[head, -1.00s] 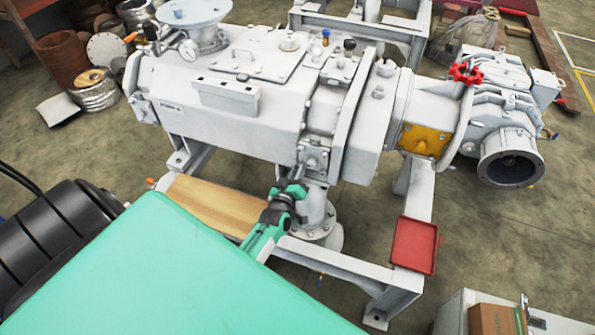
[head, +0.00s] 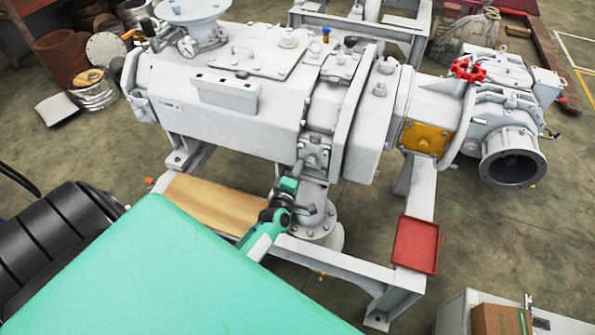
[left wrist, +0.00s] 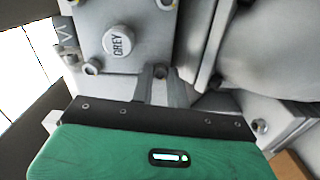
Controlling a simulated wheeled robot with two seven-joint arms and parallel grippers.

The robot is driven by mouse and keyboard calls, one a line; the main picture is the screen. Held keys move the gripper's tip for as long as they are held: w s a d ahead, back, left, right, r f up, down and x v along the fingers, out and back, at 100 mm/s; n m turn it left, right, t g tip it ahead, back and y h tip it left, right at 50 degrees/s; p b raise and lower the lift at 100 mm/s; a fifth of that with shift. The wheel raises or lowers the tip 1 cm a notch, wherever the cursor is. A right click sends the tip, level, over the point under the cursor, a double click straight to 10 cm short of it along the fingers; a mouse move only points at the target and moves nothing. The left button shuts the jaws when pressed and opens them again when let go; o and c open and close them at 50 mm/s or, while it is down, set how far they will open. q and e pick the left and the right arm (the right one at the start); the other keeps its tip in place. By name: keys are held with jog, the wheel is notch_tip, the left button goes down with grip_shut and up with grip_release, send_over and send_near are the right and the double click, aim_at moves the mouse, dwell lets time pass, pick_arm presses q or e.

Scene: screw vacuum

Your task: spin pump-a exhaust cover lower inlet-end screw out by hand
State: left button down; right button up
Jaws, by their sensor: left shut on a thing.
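The pale grey exhaust cover (head: 314,152) is a small square plate on the front of the white pump (head: 225,115). In the head view the left gripper is just below the cover. My right gripper is not in view.
A red tray (head: 416,245) sits on the frame at the right. A wooden board (head: 215,203) lies on the frame left of my left gripper. A flanged pipe (head: 318,225) stands close below the cover.

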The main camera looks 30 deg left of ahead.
pick_arm(q)
jog(key=shift+w+r+n, duration=0.1)
jog(key=shift+r+n, duration=0.05)
jog(key=shift+n, duration=0.45)
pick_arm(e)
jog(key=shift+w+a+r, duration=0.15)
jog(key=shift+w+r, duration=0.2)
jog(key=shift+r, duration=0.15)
pick_arm(q)
jog(key=c, duration=1.3)
grip_release()
jog(key=shift+c, duration=0.2)
